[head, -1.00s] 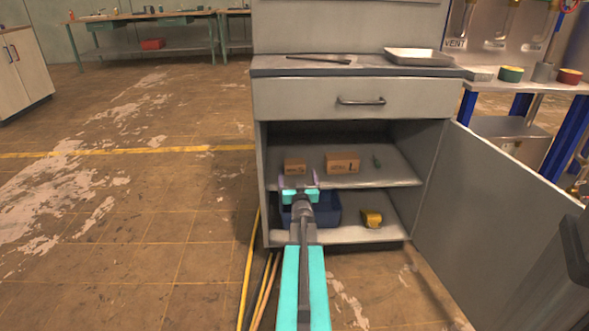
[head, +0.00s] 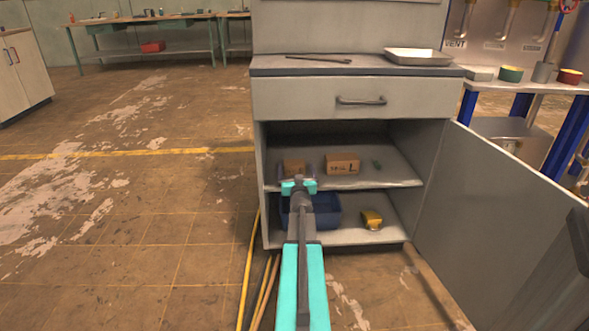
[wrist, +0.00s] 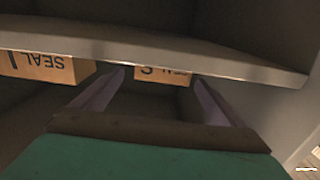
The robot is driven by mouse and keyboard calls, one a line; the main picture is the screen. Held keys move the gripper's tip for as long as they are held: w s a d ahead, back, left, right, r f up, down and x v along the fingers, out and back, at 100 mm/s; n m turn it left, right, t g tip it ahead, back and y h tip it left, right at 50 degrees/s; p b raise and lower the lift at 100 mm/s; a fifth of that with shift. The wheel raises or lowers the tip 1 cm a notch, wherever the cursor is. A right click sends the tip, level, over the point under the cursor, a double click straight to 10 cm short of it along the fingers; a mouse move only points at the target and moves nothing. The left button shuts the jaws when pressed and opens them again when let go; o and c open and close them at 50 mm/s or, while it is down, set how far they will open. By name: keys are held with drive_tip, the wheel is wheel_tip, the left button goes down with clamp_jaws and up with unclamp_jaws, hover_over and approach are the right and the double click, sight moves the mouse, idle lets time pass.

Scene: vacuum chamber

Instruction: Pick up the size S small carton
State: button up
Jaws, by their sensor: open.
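The size S small carton (head: 294,166) is a brown box on the upper shelf inside the open cabinet, at the left. In the wrist view, which is upside down, the small carton (wrist: 163,76) shows an S and lies beyond the fingertips, between them in the picture. My gripper (head: 297,175) is open and empty, just in front of the carton and at the shelf's front edge. It hides the carton's lower part in the head view. In the wrist view my gripper's fingers (wrist: 158,78) point at the carton, with room on both sides.
A larger carton marked L (head: 342,164) stands to the right on the same shelf (head: 375,181), with a small green item (head: 376,164) beyond. Below are a blue bin (head: 327,213) and a yellow item (head: 371,219). The cabinet door (head: 495,225) hangs open at the right.

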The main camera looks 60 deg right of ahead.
sight(294, 162)
drive_tip(key=shift+w+d, duration=0.1)
drive_tip(key=shift+b+x, duration=0.7)
drive_tip(key=shift+x, duration=0.2)
drive_tip(key=shift+b+x, duration=0.7)
drive_tip(key=shift+x, duration=0.9)
drive_tip(key=shift+w+r, duration=0.1)
drive_tip(key=shift+r, duration=0.05)
drive_tip(key=c, duration=1.2)
drive_tip(key=shift+r, duration=0.1)
